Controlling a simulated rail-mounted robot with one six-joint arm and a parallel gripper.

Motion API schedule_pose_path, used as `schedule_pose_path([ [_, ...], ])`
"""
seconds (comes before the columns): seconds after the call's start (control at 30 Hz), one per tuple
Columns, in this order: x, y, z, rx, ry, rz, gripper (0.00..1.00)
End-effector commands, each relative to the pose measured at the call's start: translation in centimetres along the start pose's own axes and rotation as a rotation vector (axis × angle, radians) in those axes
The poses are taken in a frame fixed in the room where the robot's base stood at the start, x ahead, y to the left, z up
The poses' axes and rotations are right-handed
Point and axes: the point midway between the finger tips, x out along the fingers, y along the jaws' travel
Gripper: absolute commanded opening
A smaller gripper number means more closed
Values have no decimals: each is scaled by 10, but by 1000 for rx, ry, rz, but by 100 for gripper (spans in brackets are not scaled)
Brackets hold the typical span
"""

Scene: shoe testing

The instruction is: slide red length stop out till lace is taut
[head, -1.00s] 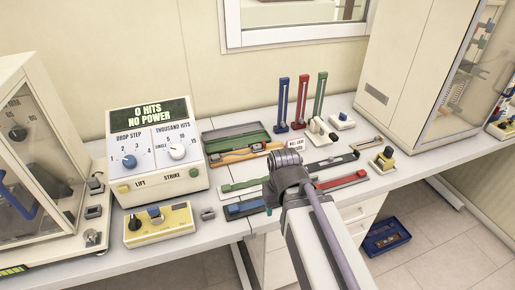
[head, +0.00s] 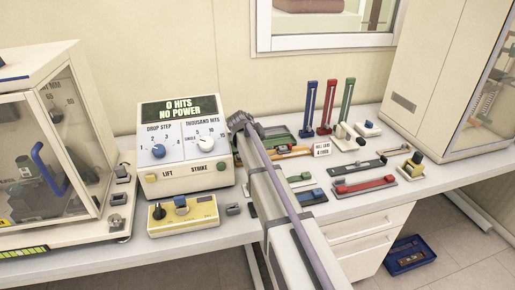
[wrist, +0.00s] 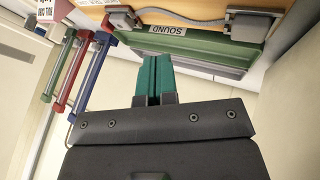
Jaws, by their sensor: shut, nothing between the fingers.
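A red bar (head: 365,183) lies on a flat grey base on the bench, right of my arm. An upright red rail (head: 328,104) stands at the back between a blue rail (head: 309,108) and a green rail (head: 346,98). I cannot tell which red part is the length stop. In the wrist view, a grey cord (wrist: 180,14) lies across an orange-brown board; whether it is the lace, or taut, is unclear. My gripper (wrist: 153,62) is shut and empty, its teal fingers pointing toward the green tray (wrist: 205,49). In the head view my arm hides the gripper.
The control box (head: 184,148) reads "0 HITS NO POWER". A yellow box (head: 183,215) stands before it, and a glass-sided cabinet (head: 62,160) is at left. A small yellow-and-black fixture (head: 412,166) stands at right. Bare bench lies around the red bar's front.

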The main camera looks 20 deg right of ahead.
Motion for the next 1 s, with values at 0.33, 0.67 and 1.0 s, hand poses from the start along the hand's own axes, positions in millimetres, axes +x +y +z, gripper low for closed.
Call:
schedule_pose_path([
  [0.33,85,-5,4,1,-2,-1,0],
  [0.67,100,33,1,0,-2,-1,0],
  [1.0,101,35,1,-1,-2,-2,0],
])
